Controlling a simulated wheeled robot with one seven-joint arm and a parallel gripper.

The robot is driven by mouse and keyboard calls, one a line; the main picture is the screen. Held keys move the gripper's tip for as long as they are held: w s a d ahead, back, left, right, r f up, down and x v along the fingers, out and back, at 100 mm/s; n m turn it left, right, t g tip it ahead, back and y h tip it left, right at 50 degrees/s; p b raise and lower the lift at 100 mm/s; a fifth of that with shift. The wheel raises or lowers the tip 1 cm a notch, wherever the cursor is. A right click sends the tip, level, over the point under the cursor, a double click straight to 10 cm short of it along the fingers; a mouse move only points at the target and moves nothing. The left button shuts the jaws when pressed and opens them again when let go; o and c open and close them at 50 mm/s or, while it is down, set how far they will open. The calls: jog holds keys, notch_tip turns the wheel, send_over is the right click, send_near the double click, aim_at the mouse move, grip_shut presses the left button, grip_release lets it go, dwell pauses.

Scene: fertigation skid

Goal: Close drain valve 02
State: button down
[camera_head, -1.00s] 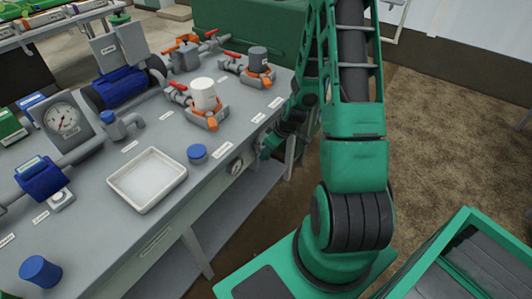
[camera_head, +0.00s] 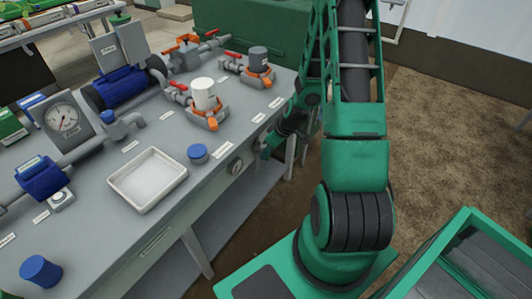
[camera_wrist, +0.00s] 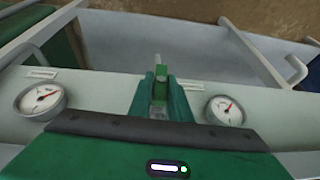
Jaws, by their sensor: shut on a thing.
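In the wrist view my gripper (camera_wrist: 161,95) is at the front face of the bench, between two round gauges. Its dark green fingers are shut on a narrow, lighter green handle (camera_wrist: 160,76), apparently a valve lever, which sticks out past the fingertips. The valve body is mostly hidden by the fingers and my gripper's palm. I cannot read a label that shows this is drain valve 02. In the head view my gripper (camera_head: 268,150) is small and partly hidden behind my arm, low at the bench's front right; the handle is not visible there.
In the wrist view a left gauge (camera_wrist: 40,99) and a right gauge (camera_wrist: 225,110) flank my gripper closely. On the bench top are a white tray (camera_head: 147,180), a blue cap (camera_head: 197,153) and red-handled valves (camera_head: 176,87).

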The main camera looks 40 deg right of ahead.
jog(key=y, duration=0.1)
jog(key=g+y, duration=0.1)
jog(key=y, duration=0.1)
jog(key=shift+d+f+m+y, duration=0.1)
jog(key=shift+d+m+y, duration=0.2)
jog(key=shift+m, duration=0.1)
jog(key=m+g+y, duration=0.1)
jog(key=y, duration=0.3)
jog(key=shift+d+f, duration=0.1)
jog(key=m+g+y, duration=0.1)
jog(key=y, duration=0.3)
jog(key=shift+w+f, duration=0.1)
jog(key=shift+f, duration=0.05)
jog(key=shift+d+f+m+y, duration=0.1)
jog(key=shift+m+y, duration=0.6)
jog(key=shift+y, duration=1.5)
jog(key=c, duration=1.7)
grip_release()
